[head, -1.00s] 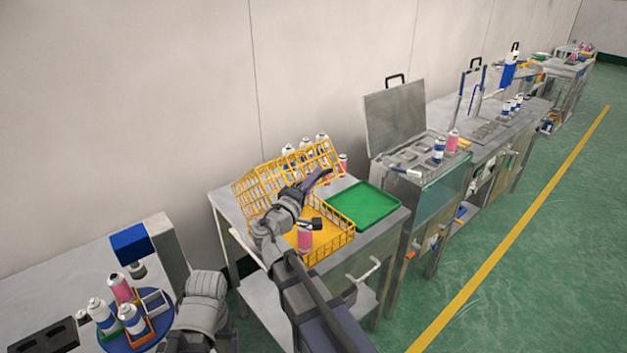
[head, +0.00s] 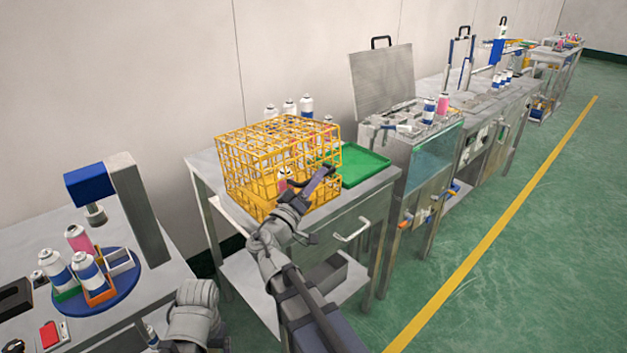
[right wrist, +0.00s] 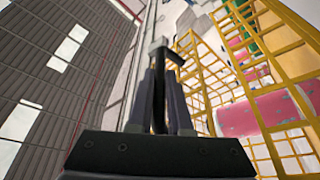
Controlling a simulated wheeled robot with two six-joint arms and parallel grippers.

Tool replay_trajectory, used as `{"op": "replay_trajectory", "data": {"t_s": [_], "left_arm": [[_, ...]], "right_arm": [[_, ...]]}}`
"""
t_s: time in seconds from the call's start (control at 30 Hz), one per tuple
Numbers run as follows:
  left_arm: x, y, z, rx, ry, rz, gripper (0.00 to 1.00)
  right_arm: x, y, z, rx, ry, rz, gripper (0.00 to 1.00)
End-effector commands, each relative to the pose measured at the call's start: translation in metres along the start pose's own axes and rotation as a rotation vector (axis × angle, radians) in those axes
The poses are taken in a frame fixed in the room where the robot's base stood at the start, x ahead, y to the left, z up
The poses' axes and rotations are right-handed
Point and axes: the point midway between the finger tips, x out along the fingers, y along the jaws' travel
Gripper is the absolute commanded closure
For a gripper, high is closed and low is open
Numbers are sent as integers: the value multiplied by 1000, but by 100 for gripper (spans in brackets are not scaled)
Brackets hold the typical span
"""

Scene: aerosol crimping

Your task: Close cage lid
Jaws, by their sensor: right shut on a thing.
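The yellow wire cage (head: 255,190) stands on the metal table, its wire lid (head: 275,135) lying down across the top, looking level. Whether the lid's edge fully meets the cage rim is not clear. My right gripper (head: 325,178) is at the cage's front right side. In the right wrist view its fingers (right wrist: 160,88) are shut on a dark hook-shaped handle (right wrist: 160,52), apparently the lid's, with yellow wires close on the right. A pink can (head: 283,185) is inside the cage; it also shows in the wrist view (right wrist: 262,112). My left arm shows at the bottom; its fingers are not visible.
A green tray (head: 362,165) lies right of the cage. Several white cans (head: 305,105) stand behind it. A blue turntable (head: 128,292) with cans is at the lower left. A metal machine with a raised lid (head: 382,80) stands to the right. Green floor is open at the right.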

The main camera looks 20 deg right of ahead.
Motion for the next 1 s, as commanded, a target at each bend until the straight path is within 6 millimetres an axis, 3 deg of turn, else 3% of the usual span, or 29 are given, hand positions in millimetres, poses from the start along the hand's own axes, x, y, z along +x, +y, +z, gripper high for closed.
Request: {"op": "replay_trajectory", "data": {"t_s": [0.03,0.3,0.97,1.0], "left_arm": [[17,2,-1,0,0,0,15],[40,4,-2,0,0,0,15],[48,5,-3,0,0,0,15],[48,5,-3,0,0,0,15]], "right_arm": [[-5,-10,11,14,2,5,100],[-11,-23,28,32,3,13,100],[-14,-28,36,32,-3,9,100],[-14,-28,36,32,-2,9,80]]}}
